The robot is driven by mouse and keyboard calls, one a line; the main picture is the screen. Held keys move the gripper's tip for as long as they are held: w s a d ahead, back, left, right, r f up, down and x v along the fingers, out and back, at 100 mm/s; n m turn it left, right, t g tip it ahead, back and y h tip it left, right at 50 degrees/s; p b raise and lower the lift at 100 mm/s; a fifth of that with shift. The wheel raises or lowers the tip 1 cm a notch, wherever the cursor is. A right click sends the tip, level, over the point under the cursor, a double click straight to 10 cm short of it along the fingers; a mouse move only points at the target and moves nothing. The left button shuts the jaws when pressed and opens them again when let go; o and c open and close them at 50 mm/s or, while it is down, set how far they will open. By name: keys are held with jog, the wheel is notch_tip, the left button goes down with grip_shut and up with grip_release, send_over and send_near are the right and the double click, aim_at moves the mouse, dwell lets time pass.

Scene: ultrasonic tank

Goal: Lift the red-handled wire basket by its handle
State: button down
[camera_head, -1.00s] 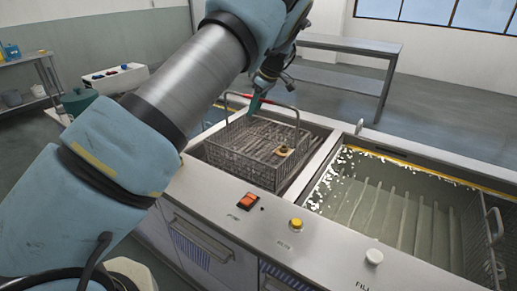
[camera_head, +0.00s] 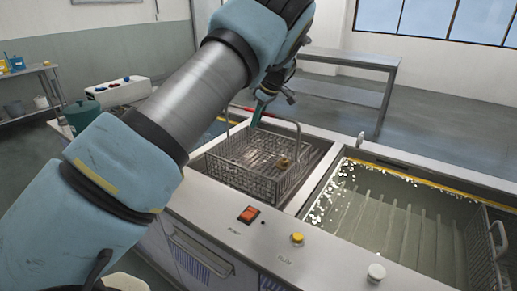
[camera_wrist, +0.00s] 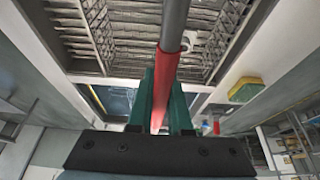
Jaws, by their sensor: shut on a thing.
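The wire basket (camera_head: 232,178) is a grey mesh box in the left tank, with a small brass-coloured part (camera_head: 284,162) inside. I cannot tell whether its base is clear of the tank floor. Its handle is upright over the basket, with a red grip that shows large in the wrist view (camera_wrist: 171,65). My gripper (camera_head: 257,119) is above the basket at the handle. In the wrist view its green fingers (camera_wrist: 162,100) are shut on the red grip, one on each side. The arm partly hides the handle in the head view.
The right tank (camera_head: 390,225) holds liquid and has another basket (camera_head: 490,255) at its right edge. The front panel carries a red switch (camera_head: 248,214), a yellow knob (camera_head: 297,239) and a white knob (camera_head: 376,272). A metal table (camera_head: 350,62) stands behind, beyond open floor.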

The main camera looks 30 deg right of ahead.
jog(key=shift+r, duration=0.2)
notch_tip(320, 180, up, 20)
jog(key=b, duration=0.1)
jog(key=shift+b, duration=0.4)
jog(key=shift+f, duration=0.2)
